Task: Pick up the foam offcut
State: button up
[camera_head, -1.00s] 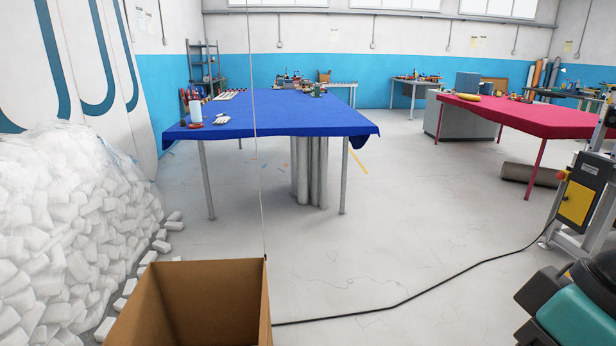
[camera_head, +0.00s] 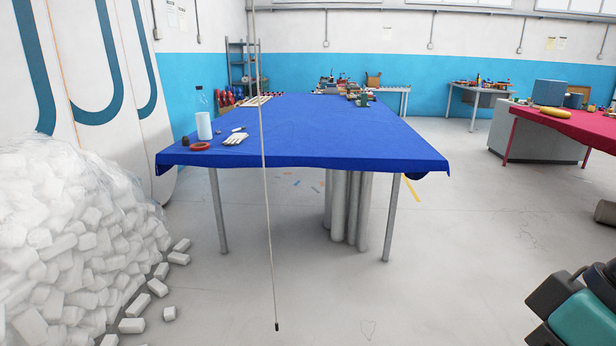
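Many white foam-like blocks lie heaped at the left (camera_head: 75,240), partly under clear plastic film. I cannot tell which piece is the foam offcut. My gripper is not in view; only a teal and black part, which looks like my arm, shows at the lower right, well apart from the blocks.
A blue-covered table (camera_head: 330,135) stands ahead with a bottle, a white glove and a red ring at its near left. A thin cord (camera_head: 267,215) hangs in front, ending near the floor. A red-covered table (camera_head: 575,125) stands right. The floor between is mostly clear.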

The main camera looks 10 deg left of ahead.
aim_at(169, 314)
jog(key=u, duration=0.3)
jog(key=i, duration=2)
jog(key=u, duration=0.9)
jog(key=i, duration=1.4)
jog(key=u, duration=1.05)
jog(key=i, duration=1.25)
jog(key=u, duration=0.4)
